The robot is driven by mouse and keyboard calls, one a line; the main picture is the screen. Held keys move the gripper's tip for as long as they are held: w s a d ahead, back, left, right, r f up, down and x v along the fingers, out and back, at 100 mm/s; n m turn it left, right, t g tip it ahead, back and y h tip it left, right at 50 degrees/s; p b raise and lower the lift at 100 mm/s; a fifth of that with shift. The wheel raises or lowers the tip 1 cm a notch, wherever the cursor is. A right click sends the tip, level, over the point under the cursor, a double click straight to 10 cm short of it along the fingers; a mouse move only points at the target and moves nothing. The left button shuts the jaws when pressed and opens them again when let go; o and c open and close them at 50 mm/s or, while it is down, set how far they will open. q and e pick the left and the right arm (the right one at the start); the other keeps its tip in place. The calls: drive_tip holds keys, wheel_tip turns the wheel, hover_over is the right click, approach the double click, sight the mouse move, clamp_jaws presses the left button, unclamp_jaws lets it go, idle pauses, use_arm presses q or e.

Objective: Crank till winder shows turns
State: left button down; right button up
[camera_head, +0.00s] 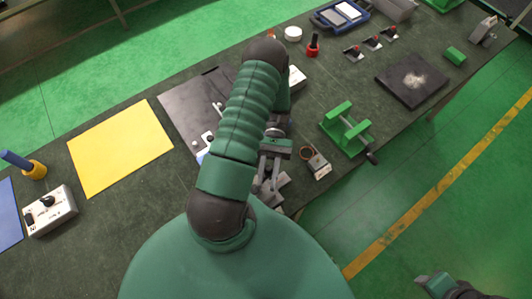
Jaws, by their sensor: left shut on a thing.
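My left arm crosses the middle of the head view and hides part of the bench. My left gripper (271,172) points down past the dark plate's right side, near the bench's front edge. It is shut on a small grey part, mostly hidden by the gripper and arm, so I cannot tell exactly what it is. To its right stands a green frame (345,127) with a dark-knobbed handle (371,157), apart from the gripper. No turns reading is legible. Part of my right arm or gripper (448,287) shows at the bottom right; its jaws are unclear.
A small plate with a copper ring (316,163) lies right of the left gripper. A dark plate (185,105), yellow sheet (120,147) and white switch box (50,211) are left. Several small switches (371,42) and a dark slab (412,80) lie right.

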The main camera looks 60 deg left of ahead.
idle(0.5)
use_arm(q)
drive_tip(key=c, duration=1.2)
unclamp_jaws()
drive_tip(key=shift+c, duration=0.2)
drive_tip(key=shift+a, duration=0.15)
drive_tip(key=v, duration=0.7)
drive_tip(key=shift+w, duration=0.2)
